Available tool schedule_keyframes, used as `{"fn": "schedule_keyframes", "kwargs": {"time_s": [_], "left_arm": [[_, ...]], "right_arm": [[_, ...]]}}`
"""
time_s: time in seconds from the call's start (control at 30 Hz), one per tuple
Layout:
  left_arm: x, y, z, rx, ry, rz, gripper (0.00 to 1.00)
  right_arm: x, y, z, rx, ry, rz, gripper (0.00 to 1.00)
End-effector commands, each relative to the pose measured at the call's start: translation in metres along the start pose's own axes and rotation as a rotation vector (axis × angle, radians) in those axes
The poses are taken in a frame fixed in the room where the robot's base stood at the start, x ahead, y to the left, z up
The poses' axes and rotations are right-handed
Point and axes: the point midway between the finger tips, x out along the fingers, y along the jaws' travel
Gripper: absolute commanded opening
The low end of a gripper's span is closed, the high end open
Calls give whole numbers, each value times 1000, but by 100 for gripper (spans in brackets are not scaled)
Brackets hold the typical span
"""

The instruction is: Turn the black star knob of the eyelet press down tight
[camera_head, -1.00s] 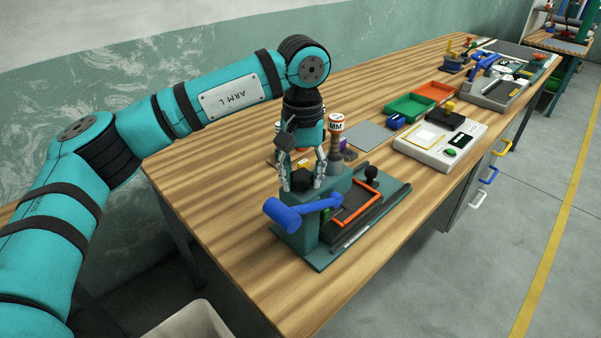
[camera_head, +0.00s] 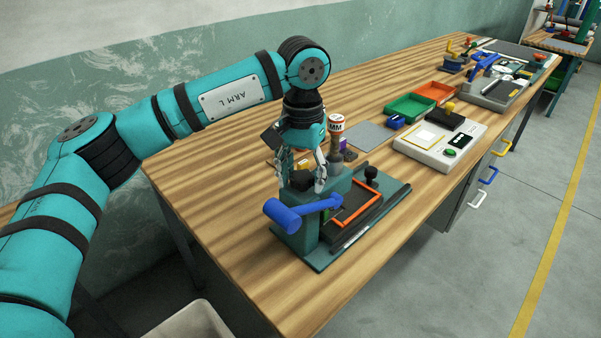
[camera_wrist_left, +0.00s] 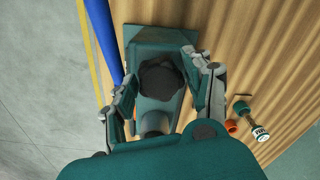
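The eyelet press (camera_head: 331,190) is a dark teal block on a base plate, near the front left of the bench. Its black star knob (camera_head: 301,181) sits on top of the block. My left gripper (camera_head: 302,176) points down over the knob with one finger on each side. In the left wrist view, the knob (camera_wrist_left: 160,82) lies between the spread fingers (camera_wrist_left: 157,68), with narrow gaps beside it. The gripper is open. The underside of the knob and its thread are hidden. My right gripper is in no view.
A blue lever handle (camera_head: 290,214) sticks out at the press's front. An orange frame (camera_head: 358,206) lies on its plate. A stamp-like tool (camera_head: 336,142) stands close behind. A white device (camera_head: 440,145) and green tray (camera_head: 408,107) are farther right. Bare wood lies left.

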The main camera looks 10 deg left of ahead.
Motion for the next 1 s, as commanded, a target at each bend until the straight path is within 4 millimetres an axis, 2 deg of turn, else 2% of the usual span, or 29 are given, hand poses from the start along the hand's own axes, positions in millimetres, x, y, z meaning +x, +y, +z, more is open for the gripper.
{"fn": "schedule_keyframes", "kwargs": {"time_s": [0.37, 1.0], "left_arm": [[-2, 0, 0, -3, 0, 0, 61], [-50, 0, 0, -3, 0, 0, 61]], "right_arm": [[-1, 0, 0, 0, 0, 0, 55], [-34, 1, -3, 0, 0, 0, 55]]}}
